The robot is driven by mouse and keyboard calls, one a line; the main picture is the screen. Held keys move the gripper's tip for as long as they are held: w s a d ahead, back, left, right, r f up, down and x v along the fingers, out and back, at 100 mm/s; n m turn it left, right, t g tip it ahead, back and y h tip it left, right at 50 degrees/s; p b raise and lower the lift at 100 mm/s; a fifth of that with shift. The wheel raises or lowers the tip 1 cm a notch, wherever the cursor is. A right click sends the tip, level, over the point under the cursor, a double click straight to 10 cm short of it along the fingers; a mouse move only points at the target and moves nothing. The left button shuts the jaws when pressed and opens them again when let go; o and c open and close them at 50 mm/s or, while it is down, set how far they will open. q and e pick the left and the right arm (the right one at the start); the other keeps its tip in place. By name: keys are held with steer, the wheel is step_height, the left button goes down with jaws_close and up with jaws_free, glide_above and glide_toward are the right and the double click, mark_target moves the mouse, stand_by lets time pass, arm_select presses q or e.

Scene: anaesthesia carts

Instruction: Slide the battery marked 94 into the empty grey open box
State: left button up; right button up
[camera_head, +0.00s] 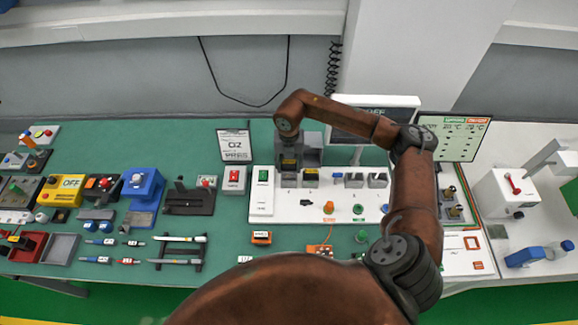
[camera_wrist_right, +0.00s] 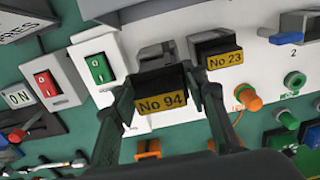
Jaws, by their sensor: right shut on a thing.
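The battery marked 94 (camera_wrist_right: 162,100) is dark with a yellow label. It is held between the two fingers of my right gripper (camera_wrist_right: 168,92), with its label facing the wrist camera. In the head view the gripper (camera_head: 298,150) hangs over the white panel, and the battery's yellow label (camera_head: 289,163) shows below it. A grey box (camera_wrist_right: 156,52) is right behind the battery in the wrist view, partly hidden by it. It shows below the battery in the head view (camera_head: 289,181). I cannot tell whether the battery touches it. My left gripper is out of view.
The battery marked 23 (camera_wrist_right: 225,60) sits in the adjacent grey box, close to my right finger. More grey boxes (camera_head: 354,179) stand further right. Green (camera_wrist_right: 100,67) and red (camera_wrist_right: 46,84) switches are to the left. An orange plug (camera_wrist_right: 249,99) sticks out of the panel.

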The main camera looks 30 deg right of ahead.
mark_target(289, 171)
steer(key=shift+f+b, duration=1.1)
steer(key=shift+f, duration=0.6)
steer(key=o, duration=1)
steer(key=shift+o, duration=0.2)
step_height(289, 171, up, 12)
steer(key=shift+r, duration=0.1)
stand_by(0.4)
